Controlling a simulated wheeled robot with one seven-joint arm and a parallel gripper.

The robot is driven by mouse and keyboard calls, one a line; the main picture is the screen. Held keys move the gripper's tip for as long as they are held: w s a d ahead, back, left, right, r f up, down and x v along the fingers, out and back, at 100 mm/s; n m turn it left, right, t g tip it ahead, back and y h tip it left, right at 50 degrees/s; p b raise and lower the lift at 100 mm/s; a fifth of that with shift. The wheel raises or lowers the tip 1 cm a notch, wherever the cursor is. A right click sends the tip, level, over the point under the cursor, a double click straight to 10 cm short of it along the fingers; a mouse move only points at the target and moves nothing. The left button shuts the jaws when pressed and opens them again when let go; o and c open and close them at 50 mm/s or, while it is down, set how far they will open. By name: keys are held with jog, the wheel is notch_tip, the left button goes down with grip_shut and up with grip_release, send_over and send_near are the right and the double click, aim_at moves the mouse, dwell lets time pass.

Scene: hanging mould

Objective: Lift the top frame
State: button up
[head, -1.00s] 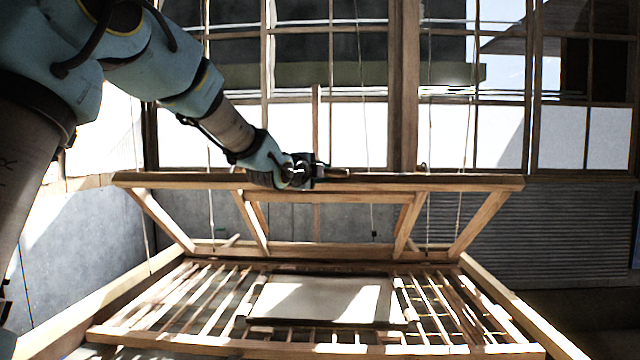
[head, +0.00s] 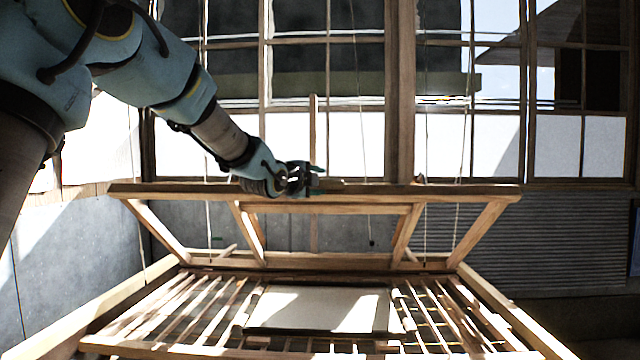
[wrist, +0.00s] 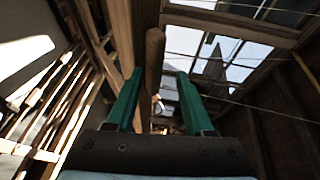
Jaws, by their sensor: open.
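The top frame (head: 460,192) is a pale wooden frame, tilted up above the slatted lower frame (head: 130,345). Its front bar spans the head view, and its slanting side bars run down to the back. In the wrist view the two green fingers of my gripper (wrist: 158,95) stand apart. A rounded wooden bar end (wrist: 154,45) shows between and beyond them. I cannot tell whether the fingers touch the wood.
A pale sheet (head: 315,309) lies in the middle of the slats. Thin cords (head: 426,140) hang from above near the frame. A wooden post (head: 400,90) and windows stand behind. A corrugated wall (head: 560,235) is at the right.

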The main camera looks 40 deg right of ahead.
jog(key=b+v, duration=0.3)
jog(key=v, duration=0.7)
jog(key=shift+d+r, duration=0.1)
jog(key=w+a+f+n+y, duration=0.3)
jog(key=a+f+n, duration=0.2)
jog(key=a+f, duration=0.3)
jog(key=w+a+f+n+y, duration=0.2)
jog(key=a+f+n+y, duration=0.3)
jog(key=a, duration=0.4)
jog(key=w+a+f+n+y, duration=0.25)
jog(key=a+f+n, duration=0.25)
jog(key=a+f, duration=0.3)
jog(key=s+a+f+n+g+y, duration=0.1)
jog(key=s+a+f+n+g, duration=0.1)
jog(key=s+a+f+n, duration=0.2)
jog(key=s+a+f+n+g+y, duration=0.1)
jog(key=s+a+f+n, duration=0.3)
jog(key=a, duration=0.6)
jog(key=s+a+f+n+g+y, duration=0.2)
jog(key=s+a+f+n+g, duration=0.1)
jog(key=s+a, duration=0.4)
jog(key=f+n, duration=0.1)
jog(key=n, duration=0.1)
jog(key=shift+s+a+f+n, duration=0.2)
jog(key=shift+s+f+n, duration=0.1)
jog(key=shift+f+n, duration=0.1)
